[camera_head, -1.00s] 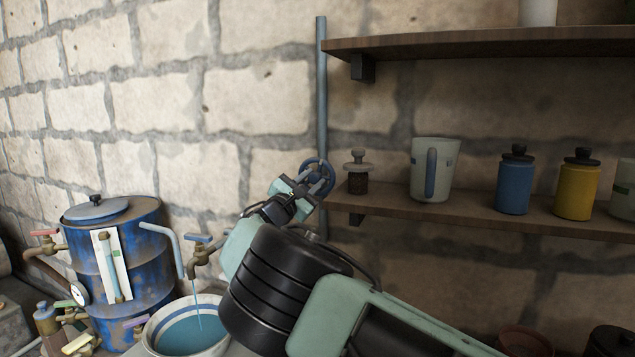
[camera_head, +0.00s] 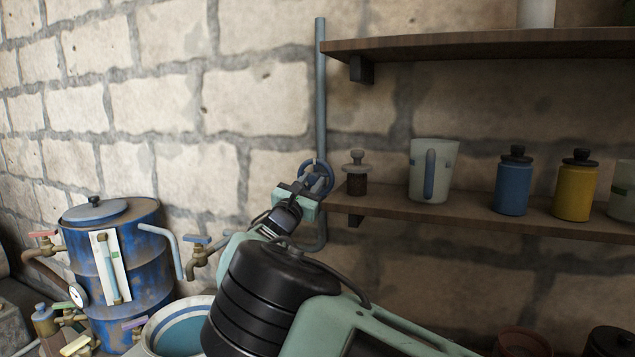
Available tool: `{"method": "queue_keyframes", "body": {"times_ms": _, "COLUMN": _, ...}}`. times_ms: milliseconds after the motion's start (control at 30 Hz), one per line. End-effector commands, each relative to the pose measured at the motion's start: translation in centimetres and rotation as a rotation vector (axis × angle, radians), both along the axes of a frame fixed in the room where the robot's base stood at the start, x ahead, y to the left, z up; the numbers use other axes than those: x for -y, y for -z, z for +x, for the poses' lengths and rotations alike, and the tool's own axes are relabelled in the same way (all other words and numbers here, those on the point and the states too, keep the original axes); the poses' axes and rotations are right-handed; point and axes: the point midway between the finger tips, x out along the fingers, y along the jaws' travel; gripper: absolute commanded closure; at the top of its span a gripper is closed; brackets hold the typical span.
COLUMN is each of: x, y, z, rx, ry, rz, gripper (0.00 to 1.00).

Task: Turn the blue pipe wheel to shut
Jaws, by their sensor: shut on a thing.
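The blue pipe wheel (camera_head: 327,174) is a small ring-shaped handwheel on the blue-grey vertical pipe (camera_head: 321,90) against the stone wall, left of the shelves. The jaws cover the wheel's left and lower part, so the exact grip on the rim is partly hidden. Below the wheel the pipe bends left behind my arm. A brass tap with a blue handle (camera_head: 197,240) is over a white bowl with blue water (camera_head: 178,334); no stream shows under it.
The lower wooden shelf (camera_head: 470,216) ends close to the right of the wheel, with a small stoppered bottle (camera_head: 356,174) near its edge. A grey mug (camera_head: 432,170), a blue jar (camera_head: 514,182) and a yellow jar (camera_head: 575,188) stand further right. A blue barrel (camera_head: 128,255) is at left.

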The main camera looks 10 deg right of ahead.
Motion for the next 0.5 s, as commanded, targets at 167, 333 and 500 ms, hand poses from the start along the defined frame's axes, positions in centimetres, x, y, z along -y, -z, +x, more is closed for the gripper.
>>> {"method": "queue_keyframes", "body": {"times_ms": 167, "x": 0.85, "y": -0.18, "z": -0.09, "rx": 0.004, "ry": 0.017, "rz": -0.001, "gripper": 0.95}}
{"method": "queue_keyframes", "body": {"times_ms": 333, "x": 0.76, "y": -0.17, "z": -0.06, "rx": 0.004, "ry": 0.014, "rz": 0.0, "gripper": 0.63}}
{"method": "queue_keyframes", "body": {"times_ms": 500, "x": 0.45, "y": -0.02, "z": -0.21, "rx": 0.004, "ry": 0.011, "rz": 0.0, "gripper": 0.63}}
